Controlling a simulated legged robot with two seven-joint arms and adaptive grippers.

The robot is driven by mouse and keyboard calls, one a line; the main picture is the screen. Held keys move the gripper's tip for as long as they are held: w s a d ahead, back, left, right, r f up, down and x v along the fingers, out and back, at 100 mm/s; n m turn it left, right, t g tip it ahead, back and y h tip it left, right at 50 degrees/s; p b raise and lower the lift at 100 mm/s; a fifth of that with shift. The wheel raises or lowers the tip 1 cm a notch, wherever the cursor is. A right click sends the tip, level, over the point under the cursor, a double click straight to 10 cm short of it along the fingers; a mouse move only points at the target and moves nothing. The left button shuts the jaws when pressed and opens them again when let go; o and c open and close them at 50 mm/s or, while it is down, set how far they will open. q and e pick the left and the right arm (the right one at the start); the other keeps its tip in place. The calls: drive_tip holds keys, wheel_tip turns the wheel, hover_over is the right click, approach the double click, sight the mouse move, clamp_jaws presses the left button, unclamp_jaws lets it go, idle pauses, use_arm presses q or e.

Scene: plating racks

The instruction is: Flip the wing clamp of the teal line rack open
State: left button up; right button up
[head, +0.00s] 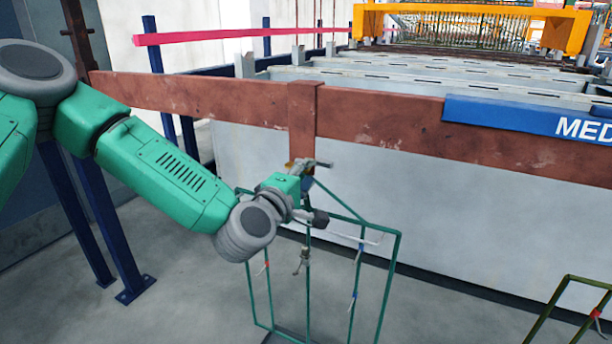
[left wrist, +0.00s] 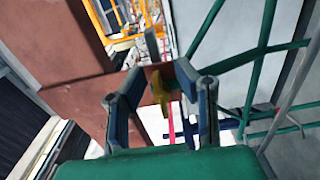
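The teal line rack (head: 395,270), a thin wire frame, stands in front of the grey tank. My green left arm reaches its top from the left. In the left wrist view, my left gripper (left wrist: 159,78) has its two fingers apart. A small yellow piece (left wrist: 162,92), perhaps the wing clamp, shows between them; I cannot tell whether they touch it. Teal rack bars (left wrist: 258,60) run just right of the fingers. In the head view, the gripper's tips and the clamp are small and partly hidden behind the wrist. My right gripper is out of view.
A rusty brown beam (head: 190,98) runs along the tank (head: 450,225) just behind the rack's top. A blue sign (head: 530,119) is on it. An olive rack (head: 567,305) stands at lower right. Blue posts (head: 105,220) stand at left. Small hooks (head: 303,262) hang on the teal rack.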

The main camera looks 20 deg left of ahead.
use_arm(q)
drive_tip(key=s, duration=1.2)
drive_tip(key=shift+a, duration=0.4)
drive_tip(key=shift+w, duration=0.1)
drive_tip(key=s+d+f+m+g+h, duration=0.1)
drive_tip(key=s+d+f+m+g, duration=0.3)
drive_tip(key=f, duration=0.7)
drive_tip(key=s+d+f+m+g+h, duration=0.15)
drive_tip(key=s+f+m+g, duration=0.4)
drive_tip(key=f, duration=0.65)
drive_tip(key=s+a+f+m+g+y, duration=0.1)
drive_tip(key=s+a+f+m+g, duration=0.3)
drive_tip(key=s, duration=0.5)
drive_tip(key=s+a+f+m+g+y, duration=0.2)
drive_tip(key=s+a+f+m+g, duration=0.2)
drive_tip(key=s+f, duration=0.4)
drive_tip(key=shift+s+a+f, duration=0.25)
drive_tip(key=shift+s+a, duration=0.3)
drive_tip(key=shift+a, duration=0.1)
